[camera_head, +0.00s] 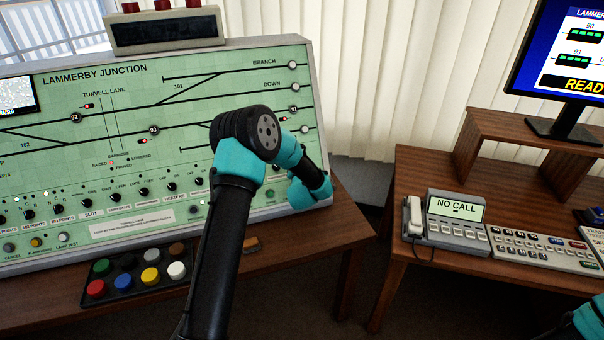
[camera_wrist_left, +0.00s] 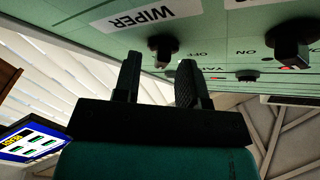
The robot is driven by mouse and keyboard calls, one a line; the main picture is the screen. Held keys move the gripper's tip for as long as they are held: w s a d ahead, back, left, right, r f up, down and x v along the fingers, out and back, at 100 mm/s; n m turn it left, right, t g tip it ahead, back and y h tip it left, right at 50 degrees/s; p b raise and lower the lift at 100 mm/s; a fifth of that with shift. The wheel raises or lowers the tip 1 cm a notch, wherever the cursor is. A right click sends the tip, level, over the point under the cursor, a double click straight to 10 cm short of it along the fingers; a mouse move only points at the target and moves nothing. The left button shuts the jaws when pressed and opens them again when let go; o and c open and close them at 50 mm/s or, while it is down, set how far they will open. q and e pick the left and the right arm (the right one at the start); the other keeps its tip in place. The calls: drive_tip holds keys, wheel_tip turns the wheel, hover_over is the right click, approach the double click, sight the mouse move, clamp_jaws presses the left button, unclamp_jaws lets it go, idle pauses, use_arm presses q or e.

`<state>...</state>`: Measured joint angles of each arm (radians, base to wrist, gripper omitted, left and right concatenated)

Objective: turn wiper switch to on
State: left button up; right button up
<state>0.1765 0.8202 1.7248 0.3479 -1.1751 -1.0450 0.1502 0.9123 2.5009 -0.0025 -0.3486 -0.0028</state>
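In the left wrist view, a white WIPER label (camera_wrist_left: 147,13) shows upside down on the green panel. Beside it is a black switch knob (camera_wrist_left: 164,47), with OFF printed near it. My left gripper (camera_wrist_left: 158,72) is open, its two black fingers pointing at this knob, which appears between the fingertips; I cannot tell whether they touch it. In the head view my left arm reaches to the lower right part of the panel (camera_head: 120,180) and hides the wiper switch and the gripper. My right gripper is not in view; only part of my right arm shows at the lower right corner.
Another black knob (camera_wrist_left: 293,45) with ON printed near it is close by. A tray of coloured buttons (camera_head: 135,276) lies before the panel. On the right desk stand a phone unit (camera_head: 455,222), a keypad (camera_head: 545,250) and a monitor (camera_head: 570,50).

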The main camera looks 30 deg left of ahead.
use_arm(q)
drive_tip(key=v, duration=1.7)
drive_tip(key=shift+d, duration=0.1)
